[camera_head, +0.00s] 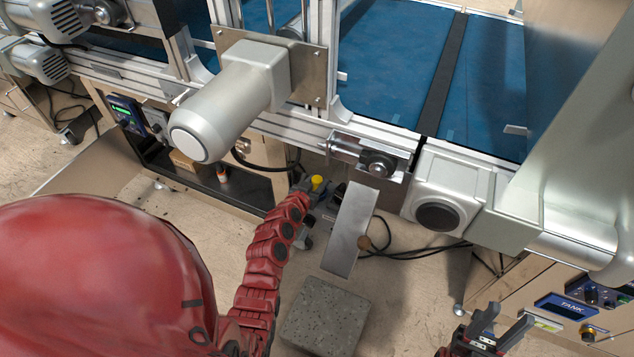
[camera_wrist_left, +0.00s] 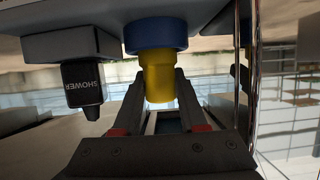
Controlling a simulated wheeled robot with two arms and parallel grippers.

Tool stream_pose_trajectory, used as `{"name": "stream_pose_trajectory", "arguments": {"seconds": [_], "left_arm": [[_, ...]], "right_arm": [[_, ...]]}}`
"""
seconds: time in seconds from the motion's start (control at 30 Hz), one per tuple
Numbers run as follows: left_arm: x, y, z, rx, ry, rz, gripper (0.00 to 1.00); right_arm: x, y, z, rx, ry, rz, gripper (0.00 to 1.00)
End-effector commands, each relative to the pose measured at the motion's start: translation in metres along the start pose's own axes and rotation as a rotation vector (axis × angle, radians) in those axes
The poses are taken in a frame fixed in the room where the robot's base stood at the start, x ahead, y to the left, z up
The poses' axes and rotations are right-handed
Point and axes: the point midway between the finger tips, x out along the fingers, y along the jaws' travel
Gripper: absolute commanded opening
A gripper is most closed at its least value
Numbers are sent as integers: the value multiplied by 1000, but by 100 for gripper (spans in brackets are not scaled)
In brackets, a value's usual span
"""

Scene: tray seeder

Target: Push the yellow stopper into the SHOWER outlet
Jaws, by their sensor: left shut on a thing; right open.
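The yellow stopper (camera_wrist_left: 160,82) is between the fingers of my left gripper (camera_wrist_left: 157,92), which is shut on it, in the left wrist view. In the head view the stopper (camera_head: 317,182) shows as a small yellow spot at the end of my red left arm, by my left gripper (camera_head: 311,196). The black SHOWER outlet (camera_wrist_left: 82,88) is left of the stopper in the wrist view, apart from it, its lettering upside down. A blue collar (camera_wrist_left: 155,36) lies directly above the stopper; I cannot tell whether they touch. My right gripper (camera_head: 492,330) is open and empty at lower right.
A metal plate (camera_head: 350,232) and a grey speckled block (camera_head: 322,318) are right of my left arm. A conveyor frame with a blue belt (camera_head: 390,60) and a pale motor (camera_head: 228,105) are above. Black cables (camera_head: 425,248) lie on the floor. The TANK panel (camera_head: 565,306) is at right.

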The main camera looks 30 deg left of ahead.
Motion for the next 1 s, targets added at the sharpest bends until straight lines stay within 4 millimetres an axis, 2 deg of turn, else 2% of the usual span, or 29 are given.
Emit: {"name": "stream_pose_trajectory", "arguments": {"seconds": [0.8, 0.83, 1.0], "left_arm": [[3, 0, 7, 1, 0, 0, 0], [3, 0, 6, 1, 0, 0, 45], [3, 0, 6, 0, 0, 0, 76]], "right_arm": [[-9, 0, 2, 0, 0, 0, 45], [-8, 0, 1, 0, 0, 0, 45], [-8, 0, 1, 0, 0, 0, 45]]}}
